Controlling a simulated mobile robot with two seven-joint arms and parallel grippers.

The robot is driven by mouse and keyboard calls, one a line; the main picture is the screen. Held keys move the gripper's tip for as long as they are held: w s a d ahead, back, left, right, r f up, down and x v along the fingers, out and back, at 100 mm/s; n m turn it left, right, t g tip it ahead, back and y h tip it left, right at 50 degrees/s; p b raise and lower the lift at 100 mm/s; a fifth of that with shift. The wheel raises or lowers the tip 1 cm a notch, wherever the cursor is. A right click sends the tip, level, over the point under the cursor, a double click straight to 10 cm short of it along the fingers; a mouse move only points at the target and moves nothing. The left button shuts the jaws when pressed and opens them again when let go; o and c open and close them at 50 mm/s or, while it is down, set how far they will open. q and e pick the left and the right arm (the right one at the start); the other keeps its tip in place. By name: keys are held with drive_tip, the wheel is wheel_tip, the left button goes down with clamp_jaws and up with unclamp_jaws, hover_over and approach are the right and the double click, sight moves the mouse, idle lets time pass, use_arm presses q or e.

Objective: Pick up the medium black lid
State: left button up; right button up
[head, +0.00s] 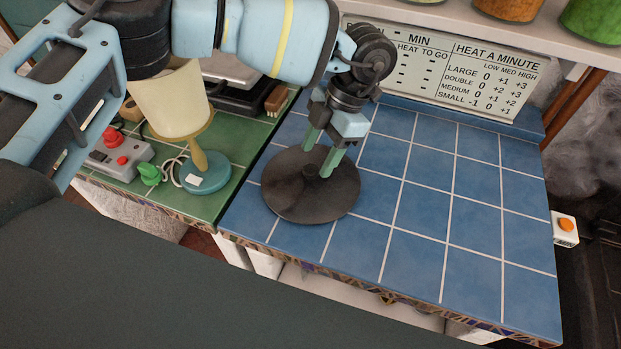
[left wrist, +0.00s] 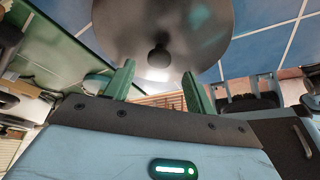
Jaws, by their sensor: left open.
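The black lid (head: 300,195) lies on the blue tiled counter near its left edge, a dark round disc with a small knob in its middle. My left gripper (head: 318,160) points down over the lid, its green fingers open on either side of the knob. In the left wrist view the lid (left wrist: 185,30) fills the top, and its knob (left wrist: 159,56) shows beyond and between the open fingertips of my left gripper (left wrist: 160,75). I cannot tell whether the fingers touch the knob. My right gripper is not in view.
Left of the lid, a teal-based lamp (head: 205,175) with a cream shade stands on the green tiled counter, beside a grey box with red buttons (head: 118,155). A sign (head: 450,68) stands behind. Blue tiles (head: 450,220) to the right are clear.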

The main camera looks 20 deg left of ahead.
sight(311, 168)
use_arm(q)
drive_tip(key=shift+x, duration=1.65)
drive_tip(key=shift+w, duration=0.2)
clamp_jaws()
